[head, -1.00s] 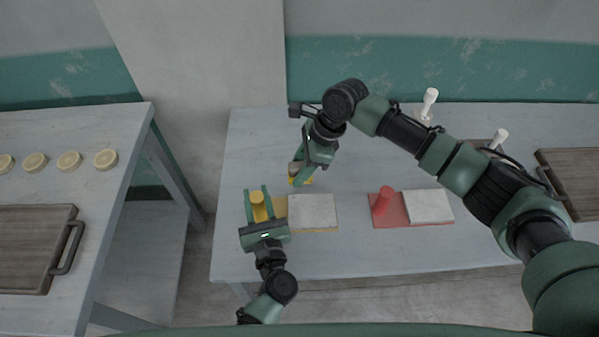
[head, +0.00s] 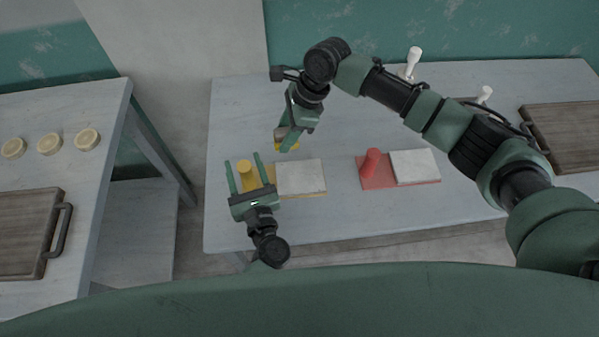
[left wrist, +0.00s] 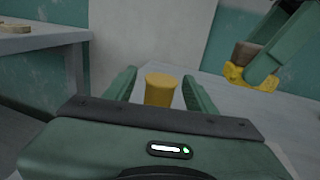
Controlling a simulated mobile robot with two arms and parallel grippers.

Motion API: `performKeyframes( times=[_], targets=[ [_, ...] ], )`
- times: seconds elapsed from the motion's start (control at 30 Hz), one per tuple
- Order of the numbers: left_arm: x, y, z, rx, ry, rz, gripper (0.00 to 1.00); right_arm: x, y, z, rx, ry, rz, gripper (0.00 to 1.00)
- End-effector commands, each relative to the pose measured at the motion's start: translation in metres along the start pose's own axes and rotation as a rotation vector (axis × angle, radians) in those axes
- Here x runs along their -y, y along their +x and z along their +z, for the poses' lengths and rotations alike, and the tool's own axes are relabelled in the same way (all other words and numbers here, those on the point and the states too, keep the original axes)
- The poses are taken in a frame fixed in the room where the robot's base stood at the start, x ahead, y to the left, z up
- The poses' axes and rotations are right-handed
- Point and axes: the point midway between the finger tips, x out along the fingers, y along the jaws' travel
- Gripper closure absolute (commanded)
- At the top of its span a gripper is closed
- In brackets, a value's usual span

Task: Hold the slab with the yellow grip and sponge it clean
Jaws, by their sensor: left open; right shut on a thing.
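The yellow grip (head: 247,172) is an upright cylinder at the left end of a yellow board (head: 267,174), with a pale grey slab (head: 301,176) on the board's right part. My left gripper (head: 243,163) is open, its fingers on either side of the yellow grip. The left wrist view also shows the grip (left wrist: 161,90) between the fingers, with gaps visible. My right gripper (head: 286,138) is shut on a yellow sponge-like piece with a brown top, above the table behind the slab. In the left wrist view this sponge (left wrist: 250,75) shows at the upper right.
A red grip (head: 371,161) stands on a red board with another pale slab (head: 414,166) to the right. A wooden board (head: 565,135) is far right. The left table holds a wooden tray (head: 28,232) and round clay pieces (head: 49,144).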

Motion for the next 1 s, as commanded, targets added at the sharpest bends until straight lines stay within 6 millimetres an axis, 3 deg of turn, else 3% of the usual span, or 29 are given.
performKeyframes(
  times=[0.17, 0.6, 0.77, 1.0],
  targets=[
    [0.000, -0.018, -0.001, -0.003, -0.001, 0.000, 0.45, 0.000, 0.000, 0.000, 0.000, 0.000, 0.000, 1.00],
    [0.000, -0.104, -0.001, -0.003, 0.000, 0.000, 0.45, 0.000, 0.000, 0.000, 0.000, 0.000, 0.000, 1.00],
    [0.000, -0.117, 0.000, -0.001, 0.000, 0.000, 0.45, 0.000, 0.000, 0.000, 0.000, 0.000, 0.000, 1.00],
    [0.000, -0.120, 0.000, 0.000, 0.000, 0.000, 0.45, 0.000, 0.000, 0.000, 0.000, 0.000, 0.000, 1.00]
  ],
)
